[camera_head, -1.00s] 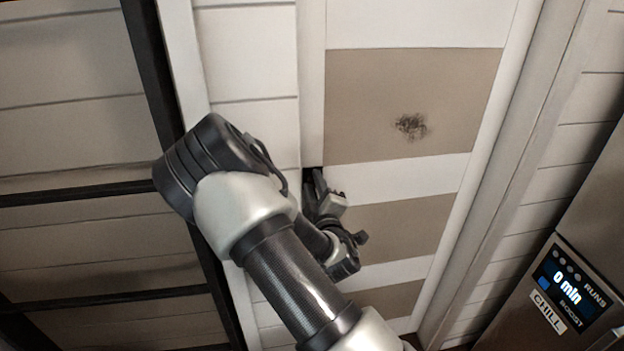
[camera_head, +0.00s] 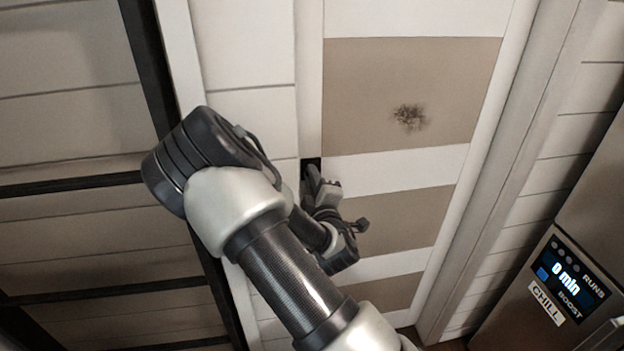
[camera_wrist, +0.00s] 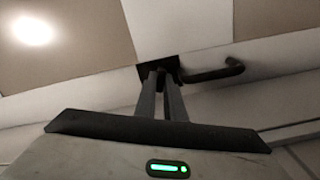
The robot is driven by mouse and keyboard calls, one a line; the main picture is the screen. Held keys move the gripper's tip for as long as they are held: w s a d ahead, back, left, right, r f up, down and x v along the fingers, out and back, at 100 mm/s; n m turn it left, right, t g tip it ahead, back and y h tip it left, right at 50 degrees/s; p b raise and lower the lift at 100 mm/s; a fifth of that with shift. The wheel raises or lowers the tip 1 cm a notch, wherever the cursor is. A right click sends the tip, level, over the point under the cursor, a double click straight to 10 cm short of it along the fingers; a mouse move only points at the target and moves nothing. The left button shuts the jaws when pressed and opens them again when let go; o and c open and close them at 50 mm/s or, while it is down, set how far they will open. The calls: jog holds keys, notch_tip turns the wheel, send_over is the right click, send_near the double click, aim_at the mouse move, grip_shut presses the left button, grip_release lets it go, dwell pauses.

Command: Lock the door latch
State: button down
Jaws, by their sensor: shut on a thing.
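The door (camera_head: 412,95) has brown and white stripes and stands upright in front of me in the head view. A small black latch plate (camera_head: 311,162) sits on its left edge; the same latch plate (camera_wrist: 172,62) shows in the wrist view with a dark curved lever handle (camera_wrist: 215,74) beside it on the right. My gripper (camera_head: 312,178) is at the plate. In the wrist view my gripper (camera_wrist: 161,80) has its two fingers close together against the plate, shut on the latch piece there. The fingers hide most of that piece.
A steel appliance with a lit panel (camera_head: 566,280) stands at the lower right. A black metal frame (camera_head: 150,80) runs along the left. The door frame's right post (camera_head: 505,160) is clear of my arm.

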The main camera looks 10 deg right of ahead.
jog(key=shift+n+b, duration=0.9)
jog(key=shift+n, duration=1.2)
jog(key=c, duration=1.8)
grip_release()
jog(key=shift+c, duration=0.2)
